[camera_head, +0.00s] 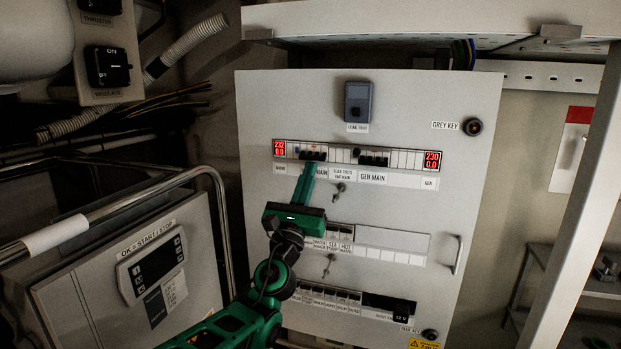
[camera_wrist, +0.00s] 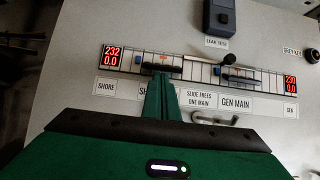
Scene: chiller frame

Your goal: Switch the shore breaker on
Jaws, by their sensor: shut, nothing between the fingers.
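The shore main breaker (camera_head: 313,153) is in the top row of the grey panel, right of the red SHORE display (camera_head: 279,149). In the wrist view the breaker (camera_wrist: 148,67) is partly hidden behind my fingertips, so its lever position cannot be told. My gripper (camera_head: 308,166) is shut and empty, its fingers pointing up at the lower edge of this breaker. In the wrist view the fingertips (camera_wrist: 161,78) overlap the breaker; whether they touch cannot be told. The SHORE display (camera_wrist: 112,55) reads 232 and 0.0.
The GEN display (camera_head: 432,161) reads 230 and 0.0. A metal rail (camera_head: 150,192) and a control box (camera_head: 130,265) stand left of my arm. A handle (camera_head: 457,255) protrudes from the panel.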

